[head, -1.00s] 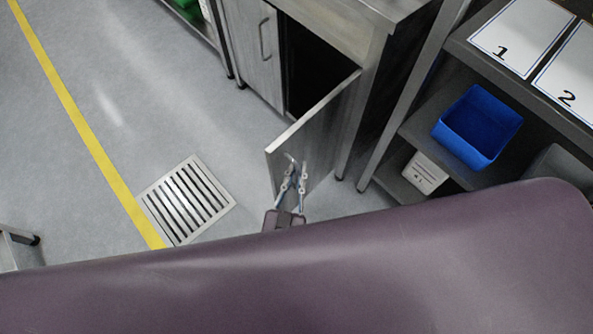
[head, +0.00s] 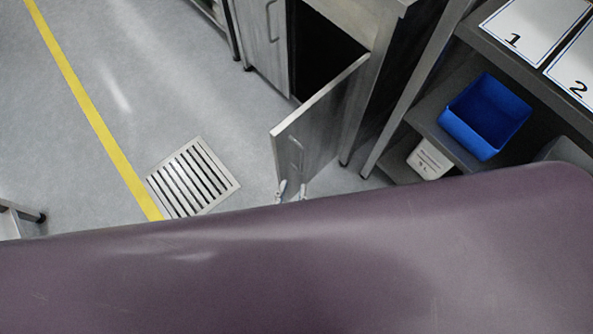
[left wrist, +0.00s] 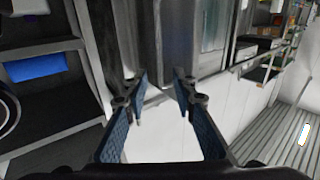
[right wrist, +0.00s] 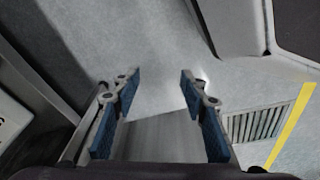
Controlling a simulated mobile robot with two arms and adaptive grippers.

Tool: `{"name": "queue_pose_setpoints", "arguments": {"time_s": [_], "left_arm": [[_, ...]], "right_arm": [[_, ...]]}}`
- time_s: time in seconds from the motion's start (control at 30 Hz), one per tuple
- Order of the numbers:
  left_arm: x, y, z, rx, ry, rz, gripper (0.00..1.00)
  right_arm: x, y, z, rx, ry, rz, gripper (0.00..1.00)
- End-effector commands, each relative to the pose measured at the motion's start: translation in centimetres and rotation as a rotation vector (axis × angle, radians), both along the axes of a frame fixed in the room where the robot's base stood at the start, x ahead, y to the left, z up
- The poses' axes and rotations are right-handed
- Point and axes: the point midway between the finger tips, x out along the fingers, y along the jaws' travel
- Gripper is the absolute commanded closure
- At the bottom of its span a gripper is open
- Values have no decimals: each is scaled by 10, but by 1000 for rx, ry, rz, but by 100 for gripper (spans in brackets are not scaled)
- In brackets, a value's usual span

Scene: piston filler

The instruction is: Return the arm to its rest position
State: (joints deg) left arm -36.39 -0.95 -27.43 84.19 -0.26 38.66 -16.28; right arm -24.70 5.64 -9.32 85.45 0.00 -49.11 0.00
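In the right wrist view my right gripper (right wrist: 160,92) is also open and empty, above the grey floor and a plain grey surface.
The metal cabinet (head: 262,45) stands with a dark opening behind the door. A shelf unit at right holds a blue bin (head: 486,115) and a white box (head: 430,158). A floor drain (head: 193,177) and yellow line (head: 90,108) lie left.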

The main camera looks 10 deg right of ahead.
Motion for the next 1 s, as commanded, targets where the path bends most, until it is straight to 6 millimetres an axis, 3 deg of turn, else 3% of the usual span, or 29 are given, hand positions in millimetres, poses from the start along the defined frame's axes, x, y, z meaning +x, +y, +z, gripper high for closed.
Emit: {"name": "queue_pose_setpoints", "arguments": {"time_s": [0.2, 0.77, 1.0], "left_arm": [[-16, 6, 0, 0, 0, -1, 75], [-16, 7, 0, 0, 0, 0, 75], [4, 15, -8, 36, 76, -7, 75]], "right_arm": [[0, 0, 0, -1, 0, 0, 60], [0, -1, 0, -1, 0, 0, 60], [10, 1, 19, 1, -12, -1, 60]]}}
